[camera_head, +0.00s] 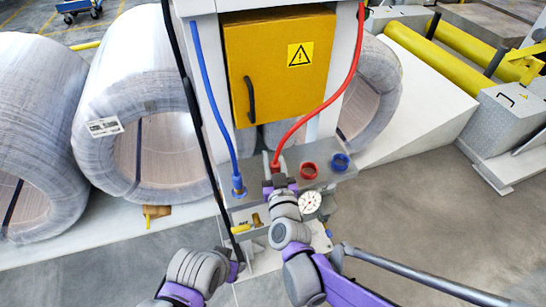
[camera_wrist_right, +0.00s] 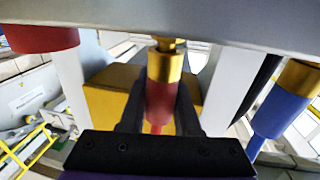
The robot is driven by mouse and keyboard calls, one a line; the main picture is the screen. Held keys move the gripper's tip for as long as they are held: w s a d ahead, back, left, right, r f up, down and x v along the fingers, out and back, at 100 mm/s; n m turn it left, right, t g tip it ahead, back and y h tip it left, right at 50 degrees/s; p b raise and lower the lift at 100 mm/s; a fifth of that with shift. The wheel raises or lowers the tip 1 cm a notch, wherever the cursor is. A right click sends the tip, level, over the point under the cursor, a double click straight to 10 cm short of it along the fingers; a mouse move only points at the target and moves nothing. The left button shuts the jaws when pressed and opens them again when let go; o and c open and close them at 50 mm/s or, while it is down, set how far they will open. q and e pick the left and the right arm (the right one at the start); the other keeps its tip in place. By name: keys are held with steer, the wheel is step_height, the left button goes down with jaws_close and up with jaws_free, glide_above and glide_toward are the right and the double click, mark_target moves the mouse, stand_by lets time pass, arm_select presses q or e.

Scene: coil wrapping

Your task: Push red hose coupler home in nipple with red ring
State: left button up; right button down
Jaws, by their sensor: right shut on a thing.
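The red hose (camera_head: 345,75) runs down the right side of the white column to its red coupler, which shows in the right wrist view (camera_wrist_right: 160,100) with a gold collar. My right gripper (camera_head: 275,183) is shut on this coupler, with dark fingers on both sides of it. A brass nipple (camera_wrist_right: 166,44) is at the collar's end by the grey shelf; they look lined up and very close. I cannot tell how deep the coupler sits, and no red ring shows around this nipple. My left gripper (camera_head: 238,262) is low beside the column, its fingers unclear.
A red ring (camera_head: 308,170) and a blue ring (camera_head: 341,162) sit on the grey shelf (camera_head: 325,183). The blue hose's coupler (camera_head: 238,186) stands at the shelf's left. A dial gauge (camera_head: 310,202) is near my right wrist. Wrapped coils (camera_head: 150,80) stand left; floor at right is clear.

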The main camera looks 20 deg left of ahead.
steer(key=shift+f, duration=0.4)
steer(key=c, duration=0.5)
jaws_free()
steer(key=shift+c, duration=0.2)
steer(key=shift+r, duration=0.1)
steer(key=v, duration=1.1)
steer(key=shift+w, duration=0.1)
